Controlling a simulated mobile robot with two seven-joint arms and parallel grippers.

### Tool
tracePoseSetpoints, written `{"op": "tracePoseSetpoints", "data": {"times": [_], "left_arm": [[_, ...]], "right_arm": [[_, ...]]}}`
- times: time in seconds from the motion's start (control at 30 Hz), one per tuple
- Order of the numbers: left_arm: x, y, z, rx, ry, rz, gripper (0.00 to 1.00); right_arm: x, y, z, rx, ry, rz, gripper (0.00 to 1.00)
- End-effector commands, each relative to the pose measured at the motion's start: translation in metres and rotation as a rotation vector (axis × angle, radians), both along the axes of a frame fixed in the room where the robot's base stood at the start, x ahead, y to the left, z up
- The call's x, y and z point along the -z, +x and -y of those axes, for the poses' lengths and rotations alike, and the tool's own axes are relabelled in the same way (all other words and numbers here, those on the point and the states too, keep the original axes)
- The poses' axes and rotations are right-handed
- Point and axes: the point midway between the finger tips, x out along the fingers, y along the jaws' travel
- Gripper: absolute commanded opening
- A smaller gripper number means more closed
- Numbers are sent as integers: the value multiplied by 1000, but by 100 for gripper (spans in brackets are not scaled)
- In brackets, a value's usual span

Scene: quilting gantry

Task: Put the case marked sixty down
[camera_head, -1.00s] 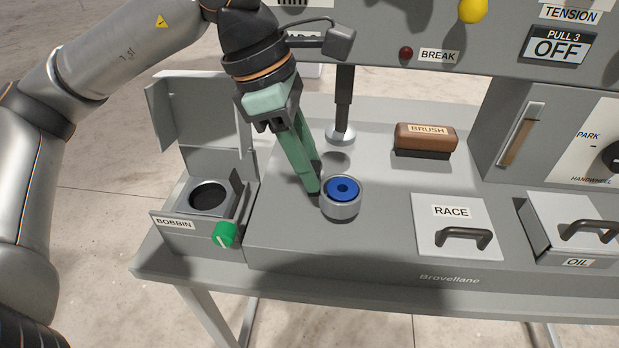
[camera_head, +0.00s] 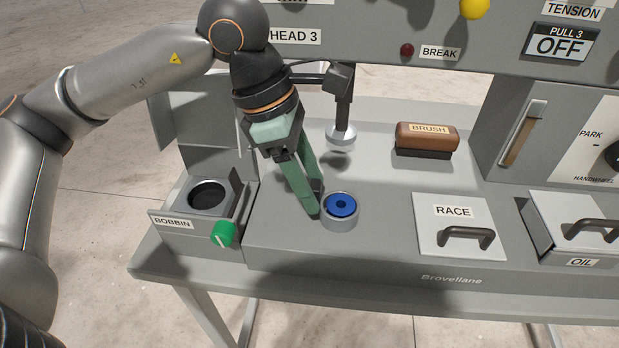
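A round metal case (camera_head: 340,222) with a blue bobbin (camera_head: 341,205) inside is upright at the front middle of the grey machine bed, left of the RACE cover. No sixty mark can be read on it. My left gripper (camera_head: 318,204) reaches down from the upper left. Its green fingertips are at the left rim of the case and appear shut on it. The exact contact is partly hidden. The case is on the bed or just above it; I cannot tell which. My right gripper is not in view.
The BOBBIN box (camera_head: 176,232) with its round hole and green knob (camera_head: 224,234) stands left. A presser foot (camera_head: 341,135) hangs behind the case. The brush (camera_head: 426,139), RACE cover (camera_head: 452,240) and OIL drawer (camera_head: 580,232) are to the right. Bare bed lies around the case.

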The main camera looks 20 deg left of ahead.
Motion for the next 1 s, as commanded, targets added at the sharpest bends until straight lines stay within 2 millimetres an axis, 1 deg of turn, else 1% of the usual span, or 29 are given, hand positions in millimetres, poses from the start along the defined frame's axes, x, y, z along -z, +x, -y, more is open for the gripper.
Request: {"op": "tracePoseSetpoints", "data": {"times": [0.27, 0.4, 0.43, 0.57, 0.8, 0.9, 1.0], "left_arm": [[0, 0, 0, 0, 0, 0, 61], [-7, 0, 0, 0, 0, 0, 61], [-9, 0, -1, -1, 0, 2, 61], [-32, -2, -9, -2, -2, 3, 61], [-82, -7, -26, -2, -1, 3, 61], [-98, -9, -32, -2, -1, 2, 61], [-109, -10, -36, -1, -1, 1, 61]], "right_arm": [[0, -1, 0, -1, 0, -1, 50], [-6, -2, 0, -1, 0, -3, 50], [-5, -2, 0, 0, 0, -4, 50], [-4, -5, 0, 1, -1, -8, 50], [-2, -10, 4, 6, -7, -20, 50], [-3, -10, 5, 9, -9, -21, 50], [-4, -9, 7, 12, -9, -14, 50]]}}
